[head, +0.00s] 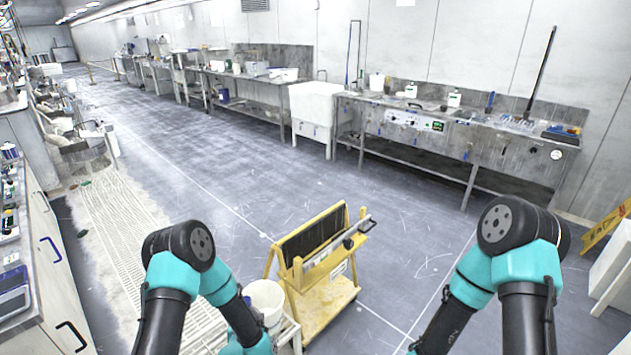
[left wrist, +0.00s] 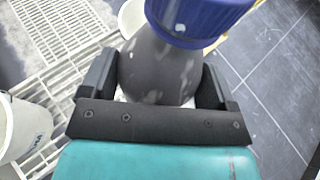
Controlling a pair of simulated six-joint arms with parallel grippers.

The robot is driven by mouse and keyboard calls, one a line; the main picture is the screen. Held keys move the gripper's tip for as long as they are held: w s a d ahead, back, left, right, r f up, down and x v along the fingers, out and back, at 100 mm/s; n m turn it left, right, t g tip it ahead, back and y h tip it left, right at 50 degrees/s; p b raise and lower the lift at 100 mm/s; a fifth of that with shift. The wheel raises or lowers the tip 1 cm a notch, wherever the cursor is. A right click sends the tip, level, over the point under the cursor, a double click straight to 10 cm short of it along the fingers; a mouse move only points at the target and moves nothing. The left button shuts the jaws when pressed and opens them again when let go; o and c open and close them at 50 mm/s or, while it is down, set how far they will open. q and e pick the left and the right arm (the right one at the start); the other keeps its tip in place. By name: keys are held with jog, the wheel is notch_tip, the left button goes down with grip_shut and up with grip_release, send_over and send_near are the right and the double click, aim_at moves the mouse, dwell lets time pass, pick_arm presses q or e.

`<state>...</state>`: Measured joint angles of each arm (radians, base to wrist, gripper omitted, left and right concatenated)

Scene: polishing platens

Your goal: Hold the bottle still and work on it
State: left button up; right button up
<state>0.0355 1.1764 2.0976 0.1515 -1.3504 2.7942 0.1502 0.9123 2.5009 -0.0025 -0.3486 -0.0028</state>
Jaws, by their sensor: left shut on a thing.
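A grey bottle (left wrist: 158,68) with a blue cap (left wrist: 200,18) fills the top middle of the left wrist view. My left gripper (left wrist: 165,75) is shut on the bottle's body, with one black finger on each side of it and the cap beyond the fingers. In the head view only my two arms show, bent downward at the bottom left and bottom right.
A steel bench (head: 420,125) runs along the far wall. A white counter (head: 50,265) is at the left. In the left wrist view, a white container (left wrist: 22,128) and white grating (left wrist: 62,35) lie left of the bottle.

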pick_arm(q)
jog(key=shift+d+r+m+h, duration=0.4)
jog(key=shift+d+r, duration=0.15)
jog(key=shift+r, duration=0.05)
